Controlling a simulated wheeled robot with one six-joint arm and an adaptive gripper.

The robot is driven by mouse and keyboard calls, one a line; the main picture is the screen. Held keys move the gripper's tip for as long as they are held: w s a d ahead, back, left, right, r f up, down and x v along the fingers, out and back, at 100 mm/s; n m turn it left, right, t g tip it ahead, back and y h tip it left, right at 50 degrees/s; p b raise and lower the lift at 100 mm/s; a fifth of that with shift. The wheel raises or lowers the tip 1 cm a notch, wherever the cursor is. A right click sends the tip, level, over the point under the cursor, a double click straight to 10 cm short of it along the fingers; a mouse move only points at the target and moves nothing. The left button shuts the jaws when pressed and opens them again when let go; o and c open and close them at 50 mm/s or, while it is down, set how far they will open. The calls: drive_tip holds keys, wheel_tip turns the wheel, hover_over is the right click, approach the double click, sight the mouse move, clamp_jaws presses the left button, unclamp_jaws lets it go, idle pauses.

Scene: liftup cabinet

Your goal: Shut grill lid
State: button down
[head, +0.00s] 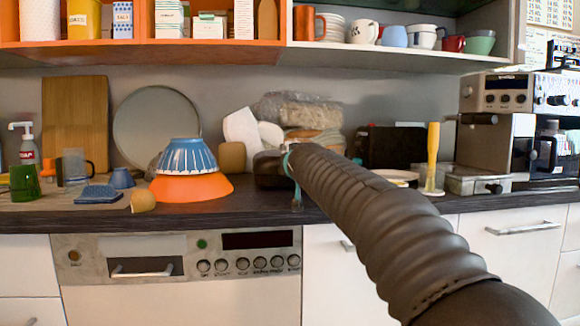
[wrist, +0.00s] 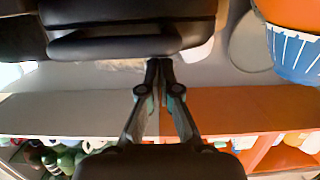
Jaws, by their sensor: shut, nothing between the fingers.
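The grill is the black, rounded body (wrist: 130,12) at the top of the wrist view. A dark handle-like bar (wrist: 120,45) runs along its edge. My gripper (wrist: 159,64) is shut and empty, with both fingertips together right at this bar. I cannot tell whether they touch it. In the head view, a dark part of what looks like the grill (head: 268,172) shows on the counter at the end of my arm. My arm hides most of it, and the lid's angle cannot be told.
The dark counter (head: 330,208) holds a blue bowl (head: 187,156) on an orange bowl (head: 190,188) left of the arm. Wrapped bread (head: 298,110) lies behind it. A yellow-handled utensil (head: 433,155) and coffee machine (head: 495,140) stand right. Open shelves (head: 215,44) hang above.

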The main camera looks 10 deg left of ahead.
drive_tip(key=shift+r, duration=0.2)
drive_tip(key=r+v, duration=0.2)
drive_tip(key=v, duration=0.9)
drive_tip(key=shift+r, duration=0.2)
drive_tip(key=shift+w, duration=0.1)
